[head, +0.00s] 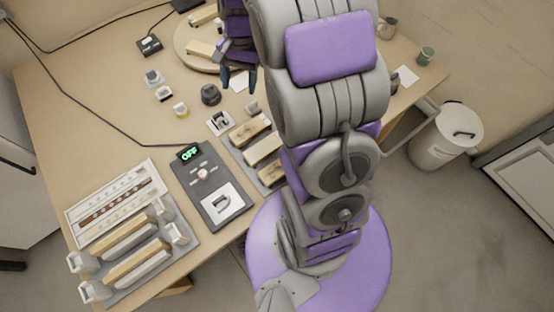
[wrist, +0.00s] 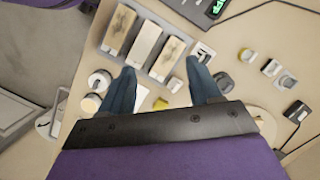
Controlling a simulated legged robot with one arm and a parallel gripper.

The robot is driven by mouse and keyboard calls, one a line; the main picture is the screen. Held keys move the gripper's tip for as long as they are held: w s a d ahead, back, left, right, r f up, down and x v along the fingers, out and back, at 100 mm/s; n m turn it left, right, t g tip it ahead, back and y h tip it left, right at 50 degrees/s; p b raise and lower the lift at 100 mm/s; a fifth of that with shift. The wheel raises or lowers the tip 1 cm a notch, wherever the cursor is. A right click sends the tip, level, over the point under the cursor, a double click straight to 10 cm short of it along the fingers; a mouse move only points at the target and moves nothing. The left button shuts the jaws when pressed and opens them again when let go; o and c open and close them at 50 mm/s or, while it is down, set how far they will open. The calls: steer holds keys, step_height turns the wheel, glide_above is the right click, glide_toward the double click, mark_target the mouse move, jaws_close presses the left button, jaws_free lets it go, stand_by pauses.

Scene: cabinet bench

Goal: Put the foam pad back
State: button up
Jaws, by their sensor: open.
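My gripper (head: 239,80) is open and hangs over the far part of the bench, beside a round wooden board (head: 181,42). In the wrist view its two dark blue fingers (wrist: 161,68) stand apart with nothing held between them. A grey tray (wrist: 152,20) with three pale, worn blocks (wrist: 143,45) lies beyond the fingertips. In the head view the tray's blocks (head: 263,150) are partly hidden by my arm. Two more pale blocks (head: 202,49) lie on the round board. I cannot tell which block is the foam pad.
A dark device (head: 215,190) showing "OFF" stands left of the tray. A rack of long bars (head: 125,250) and a white panel (head: 115,203) fill the near left. Small knobs and parts (head: 211,95) dot the middle. A white bin (head: 445,138) stands on the floor right.

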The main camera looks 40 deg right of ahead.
steer(key=s+a+r+n+h, duration=0.1)
steer(key=s+a+r+n, duration=0.1)
steer(key=s, duration=0.7)
steer(key=s+a+r+n, duration=0.2)
steer(key=s+n, duration=0.2)
steer(key=s, duration=0.5)
steer(key=s+a+r+n+h, duration=0.1)
steer(key=s+a+r+n, duration=0.1)
steer(key=s, duration=0.7)
steer(key=shift+a+r+n+h, duration=0.3)
steer(key=shift+a+r+n, duration=0.15)
steer(key=shift+n, duration=0.25)
